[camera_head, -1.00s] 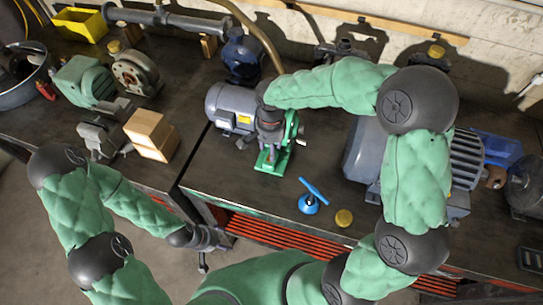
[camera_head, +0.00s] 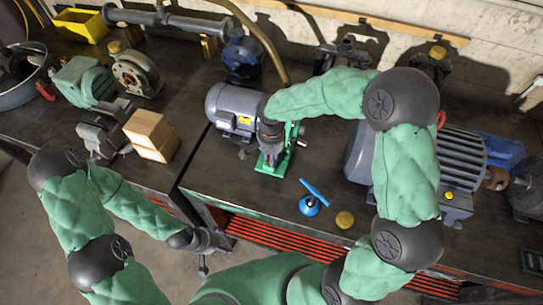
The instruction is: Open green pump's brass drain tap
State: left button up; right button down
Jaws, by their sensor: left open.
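The green pump (camera_head: 288,150) stands on the bench, joined to a grey motor (camera_head: 232,103) on its left. My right gripper (camera_head: 270,158) points down over the front of the pump and hides most of its middle. Its fingers are small and dark here, so I cannot tell whether they are apart or closed. I cannot make out the brass drain tap; it may be behind the gripper. My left gripper (camera_head: 204,262) is low, in front of the bench edge, open and away from the pump.
A blue-handled valve (camera_head: 311,200) and a yellow cap (camera_head: 344,219) lie in front of the pump. A large blue-grey motor (camera_head: 460,150) stands to the right. Wooden blocks (camera_head: 151,135) and a vise (camera_head: 104,132) are on the left bench. A dark blue pump (camera_head: 243,60) stands behind.

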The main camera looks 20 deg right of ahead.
jog(key=shift+d+n, duration=0.1)
jog(key=shift+n, duration=0.7)
jog(key=c, duration=1.1)
grip_release()
jog(key=shift+o, duration=0.2)
notch_tip(320, 180, up, 12)
